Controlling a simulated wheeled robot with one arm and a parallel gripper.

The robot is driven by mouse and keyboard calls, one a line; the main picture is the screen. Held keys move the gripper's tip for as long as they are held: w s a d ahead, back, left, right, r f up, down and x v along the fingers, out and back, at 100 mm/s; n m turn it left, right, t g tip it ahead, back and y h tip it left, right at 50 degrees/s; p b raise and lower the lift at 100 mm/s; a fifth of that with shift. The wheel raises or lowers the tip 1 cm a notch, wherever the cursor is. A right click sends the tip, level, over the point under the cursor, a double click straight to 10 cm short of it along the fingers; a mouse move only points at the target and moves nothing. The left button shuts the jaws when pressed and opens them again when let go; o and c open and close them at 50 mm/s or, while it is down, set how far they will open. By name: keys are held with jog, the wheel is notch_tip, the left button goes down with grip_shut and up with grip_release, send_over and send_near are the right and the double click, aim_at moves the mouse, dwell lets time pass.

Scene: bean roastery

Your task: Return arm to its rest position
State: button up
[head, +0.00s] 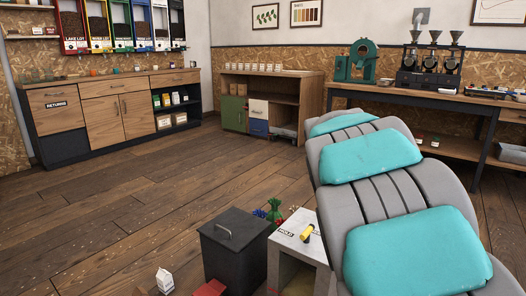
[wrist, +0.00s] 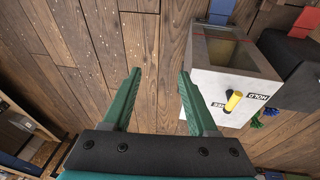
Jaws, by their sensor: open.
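My gripper (wrist: 159,73) shows in the wrist view with its two green fingers spread apart. Nothing is between them but the wooden floor (wrist: 151,40) below. My grey arm with teal pads (head: 385,185) fills the right side of the head view, and the gripper itself cannot be seen there. A white box marked HOLD (wrist: 225,83) is to the right of the fingers in the wrist view, apart from them. A yellow cylinder (wrist: 233,101) is on its top. The same white box (head: 286,243) and yellow cylinder (head: 307,233) show low in the head view.
A dark lidded bin (head: 234,247) stands beside the white box. A small white carton (head: 165,280) and a red object (head: 210,288) are near the bottom edge. A long bench (head: 450,98) with machines is behind my arm. The floor at left (head: 130,190) is clear.

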jog(key=s+a+f+n+g+y, duration=0.1)
jog(key=s+f+n, duration=0.1)
jog(key=s, duration=0.8)
jog(key=s+a+f+n+y, duration=0.1)
jog(key=s+a+f+n, duration=0.1)
jog(key=s, duration=0.9)
jog(key=s+a+f+n+g+y, duration=0.1)
jog(key=s+a+f+n, duration=0.1)
jog(key=s, duration=0.9)
jog(key=shift+s+f+n+g+p, duration=0.2)
jog(key=shift+f+n+g+p, duration=0.15)
jog(key=shift+n, duration=0.45)
jog(key=shift+a, duration=0.1)
